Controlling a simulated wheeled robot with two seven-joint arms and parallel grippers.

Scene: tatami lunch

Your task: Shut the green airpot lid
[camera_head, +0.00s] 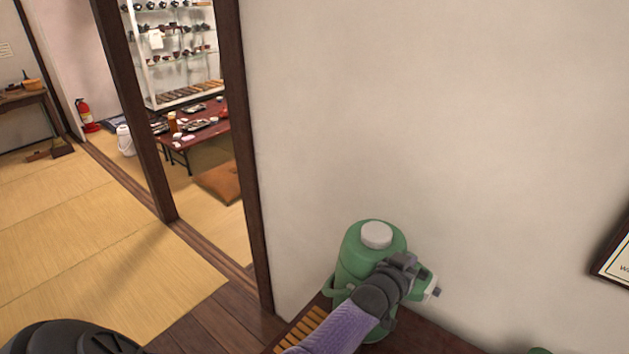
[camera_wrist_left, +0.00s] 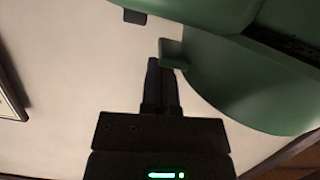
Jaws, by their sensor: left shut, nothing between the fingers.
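The green airpot (camera_head: 352,258) stands upright against the wall, with a round pale grey button (camera_head: 377,235) on top. A green part with a dark tip (camera_head: 436,292) sticks out at its right, perhaps the spout. My left gripper (camera_head: 408,262) is shut and empty, in front of the airpot, and hides part of it. In the left wrist view two green airpot parts (camera_wrist_left: 245,85) show with a dark gap between them. The shut fingertips (camera_wrist_left: 161,65) are right beside a small green tab, touching or nearly so. How far the lid is open is not clear. My right gripper is not in view.
The airpot stands on a dark wooden top with a slatted strip (camera_head: 300,328) at its left. The pale wall (camera_head: 440,120) is close behind. A framed sign (camera_head: 615,258) hangs at the right. Open tatami floor (camera_head: 90,270) lies left, past a dark door post (camera_head: 245,150).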

